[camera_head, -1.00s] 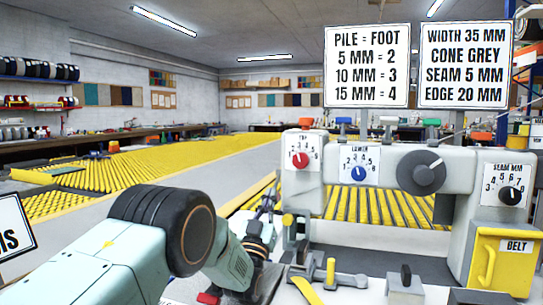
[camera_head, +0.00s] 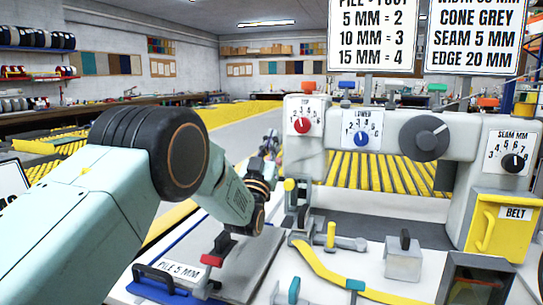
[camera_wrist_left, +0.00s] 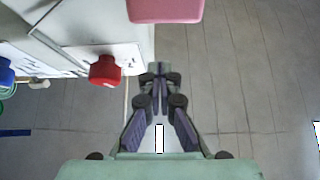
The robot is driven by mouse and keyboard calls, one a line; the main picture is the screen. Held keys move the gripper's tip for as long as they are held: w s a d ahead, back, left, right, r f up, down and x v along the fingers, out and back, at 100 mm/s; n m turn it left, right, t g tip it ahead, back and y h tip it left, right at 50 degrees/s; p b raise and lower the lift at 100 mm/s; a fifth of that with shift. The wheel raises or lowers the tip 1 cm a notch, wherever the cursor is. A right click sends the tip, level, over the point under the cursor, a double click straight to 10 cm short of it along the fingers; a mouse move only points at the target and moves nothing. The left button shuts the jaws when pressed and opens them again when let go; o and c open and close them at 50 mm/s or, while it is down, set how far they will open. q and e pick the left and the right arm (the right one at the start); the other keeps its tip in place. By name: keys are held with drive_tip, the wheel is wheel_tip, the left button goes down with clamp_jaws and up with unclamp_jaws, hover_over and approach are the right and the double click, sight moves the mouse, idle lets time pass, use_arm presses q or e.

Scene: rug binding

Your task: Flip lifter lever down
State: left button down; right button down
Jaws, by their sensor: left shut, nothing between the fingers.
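My left gripper (camera_head: 270,142) is shut and empty, with its fingers pointing up, just left of the binding machine's head (camera_head: 307,155). In the left wrist view its dark fingers (camera_wrist_left: 158,75) meet with nothing between them. A short post with a yellow knob (camera_head: 289,185) stands at the left foot of the machine, below the gripper; it may be the lifter lever, but I cannot be sure. In the wrist view a pink-red block (camera_wrist_left: 165,10) lies beyond the fingertips, apart from them. My right gripper is not in view.
The red top dial (camera_head: 302,126) is close to the gripper and also shows in the wrist view (camera_wrist_left: 104,70). A blue lower dial (camera_head: 361,139) and a yellow belt cover (camera_head: 502,228) are further right.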

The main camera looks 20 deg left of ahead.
use_arm(q)
wheel_tip(320, 180, up, 4)
drive_tip(key=shift+f, duration=0.15)
drive_tip(key=shift+s, duration=0.2)
